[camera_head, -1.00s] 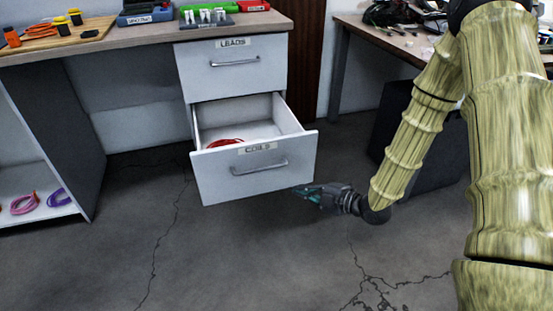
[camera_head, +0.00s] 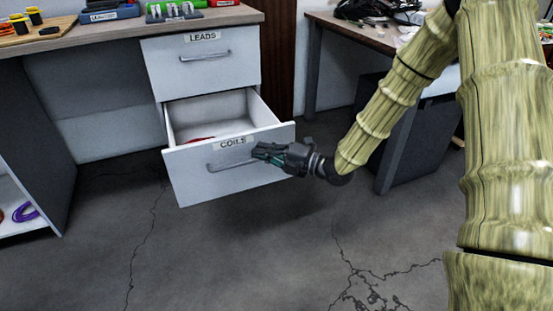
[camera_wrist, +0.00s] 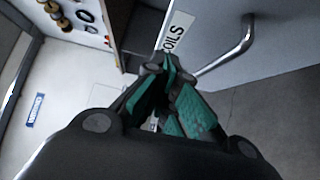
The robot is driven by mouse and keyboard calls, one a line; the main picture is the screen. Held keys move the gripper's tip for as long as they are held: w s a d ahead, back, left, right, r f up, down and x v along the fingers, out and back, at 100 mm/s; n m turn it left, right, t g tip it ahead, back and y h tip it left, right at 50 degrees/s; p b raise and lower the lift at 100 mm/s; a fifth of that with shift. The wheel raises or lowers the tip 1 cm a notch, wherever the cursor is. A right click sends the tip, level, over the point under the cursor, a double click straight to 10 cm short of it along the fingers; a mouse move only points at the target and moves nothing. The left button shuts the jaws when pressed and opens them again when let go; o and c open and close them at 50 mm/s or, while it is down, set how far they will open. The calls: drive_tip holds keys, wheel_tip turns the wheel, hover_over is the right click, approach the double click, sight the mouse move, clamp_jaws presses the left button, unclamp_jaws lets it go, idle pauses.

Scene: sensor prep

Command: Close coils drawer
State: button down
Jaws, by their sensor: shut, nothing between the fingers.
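The coils drawer (camera_head: 194,182) is pulled out below the leads drawer (camera_head: 172,69), its white front labelled COILS. A red item (camera_head: 203,139) shows inside it. Its bar handle (camera_head: 216,165) runs across the front and also shows in the wrist view (camera_wrist: 236,49). My gripper (camera_head: 257,152) is at the right part of the drawer front, near the right end of the handle. In the wrist view, its fingertips (camera_wrist: 165,68) are close together beside the COILS label (camera_wrist: 176,33), with nothing between them. I cannot tell whether they touch the front.
The worktop (camera_head: 110,38) above holds a wooden board and several cases. An open shelf (camera_head: 22,205) stands at the left and a second table (camera_head: 370,35) at the right. The floor (camera_head: 220,260) in front of the drawer is clear.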

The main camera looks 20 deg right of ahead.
sight(237, 138)
drive_tip(key=shift+w+a+b, duration=0.25)
drive_tip(key=shift+w+b, duration=0.1)
drive_tip(key=shift+w, duration=0.5)
drive_tip(key=shift+w+a+b, duration=0.25)
drive_tip(key=shift+w+b, duration=0.1)
drive_tip(key=shift+w, duration=0.55)
drive_tip(key=shift+w+a+b, duration=0.25)
drive_tip(key=shift+w+b, duration=0.1)
drive_tip(key=shift+w, duration=0.5)
